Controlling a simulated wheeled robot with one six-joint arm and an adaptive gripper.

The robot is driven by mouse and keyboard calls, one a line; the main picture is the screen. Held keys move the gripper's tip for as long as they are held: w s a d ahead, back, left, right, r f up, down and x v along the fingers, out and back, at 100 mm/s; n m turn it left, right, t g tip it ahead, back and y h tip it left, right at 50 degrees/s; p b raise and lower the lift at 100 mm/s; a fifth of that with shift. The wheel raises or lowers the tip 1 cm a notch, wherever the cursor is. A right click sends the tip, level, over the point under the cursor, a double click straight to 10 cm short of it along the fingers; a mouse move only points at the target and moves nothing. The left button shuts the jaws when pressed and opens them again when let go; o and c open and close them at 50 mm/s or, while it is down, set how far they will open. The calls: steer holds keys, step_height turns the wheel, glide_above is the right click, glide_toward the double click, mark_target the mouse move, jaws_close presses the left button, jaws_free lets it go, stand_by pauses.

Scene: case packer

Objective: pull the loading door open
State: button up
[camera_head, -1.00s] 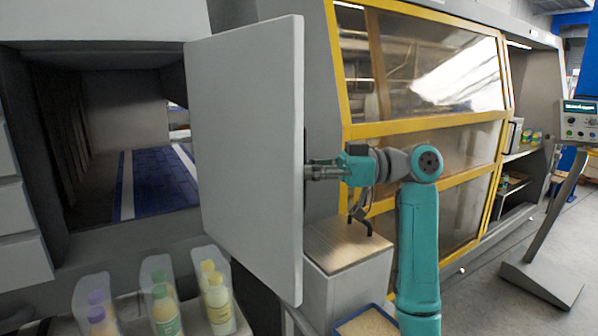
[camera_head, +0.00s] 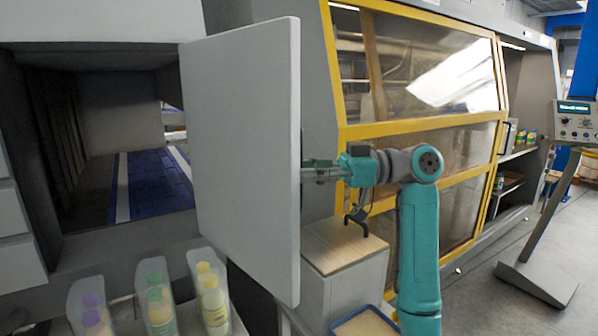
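The loading door (camera_head: 243,150) is a flat light grey panel, standing swung out from the machine beside its dark opening (camera_head: 120,130). The inside of the opening is in view, with a blue and white belt (camera_head: 152,182). My gripper (camera_head: 312,172) is at the door's right edge, on the far side of the panel, at about mid-height. Its fingertips reach behind or against the door edge. The handle is hidden, and I cannot tell whether the fingers are closed on it.
Clear bins with bottles (camera_head: 157,300) stand at the lower left, below the opening. A wood-topped box (camera_head: 343,246) stands below my gripper, with a blue-rimmed tray (camera_head: 366,322) in front. Yellow-framed windows (camera_head: 415,130) lie behind my arm. A control panel post (camera_head: 545,215) stands on the right.

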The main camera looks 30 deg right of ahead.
steer(key=v, duration=1.1)
